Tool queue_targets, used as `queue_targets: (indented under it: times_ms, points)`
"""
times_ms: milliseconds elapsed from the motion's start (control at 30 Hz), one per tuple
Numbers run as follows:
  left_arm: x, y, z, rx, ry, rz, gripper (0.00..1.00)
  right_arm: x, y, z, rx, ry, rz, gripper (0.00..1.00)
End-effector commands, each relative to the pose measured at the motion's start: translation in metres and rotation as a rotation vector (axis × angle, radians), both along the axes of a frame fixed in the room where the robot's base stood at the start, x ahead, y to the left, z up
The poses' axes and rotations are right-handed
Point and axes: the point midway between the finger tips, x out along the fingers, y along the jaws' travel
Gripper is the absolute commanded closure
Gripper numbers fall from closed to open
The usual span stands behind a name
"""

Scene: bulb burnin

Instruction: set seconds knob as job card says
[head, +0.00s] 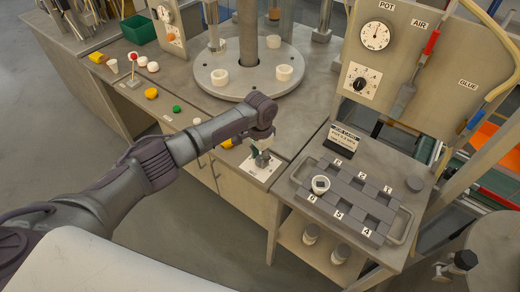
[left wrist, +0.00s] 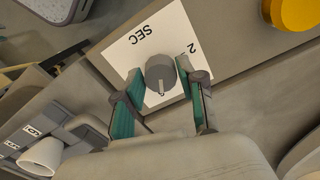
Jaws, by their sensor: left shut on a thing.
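The seconds knob (left wrist: 160,72) is a grey round knob on a white plate marked SEC (left wrist: 141,36) in the left wrist view. Its light pointer line faces the bottom of that view, near a small digit; a 2 shows at the right of the plate. My left gripper (left wrist: 162,88) has its teal fingers on both sides of the knob, shut on it. In the head view the left gripper (head: 262,150) is over the white plate (head: 256,173) at the bench's front edge. The job card (head: 345,139) stands on the right bench; its print is too small to read surely. My right gripper is not in view.
A round plate (head: 250,80) and small coloured knobs, including a green one (head: 177,109), are on the left bench.

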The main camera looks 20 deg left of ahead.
Motion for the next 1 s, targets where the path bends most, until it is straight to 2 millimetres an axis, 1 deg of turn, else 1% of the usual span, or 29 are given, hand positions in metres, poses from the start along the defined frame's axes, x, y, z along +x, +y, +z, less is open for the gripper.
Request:
queue_targets:
  times_ms: [33, 500, 800, 1000]
  points:
    - [-0.001, -0.001, 0.005, -0.001, 0.002, 0.047, 0.95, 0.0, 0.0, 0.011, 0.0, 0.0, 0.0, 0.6]
    - [-0.001, -0.002, 0.004, -0.002, 0.002, 0.491, 0.95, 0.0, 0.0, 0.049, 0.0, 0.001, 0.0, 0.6]
    - [0.0, -0.002, 0.003, 0.0, 0.0, 0.746, 0.95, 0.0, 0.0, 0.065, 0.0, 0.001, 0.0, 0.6]
    - [0.0, -0.002, 0.002, 0.0, 0.0, 0.867, 0.95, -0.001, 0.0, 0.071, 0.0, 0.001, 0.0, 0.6]
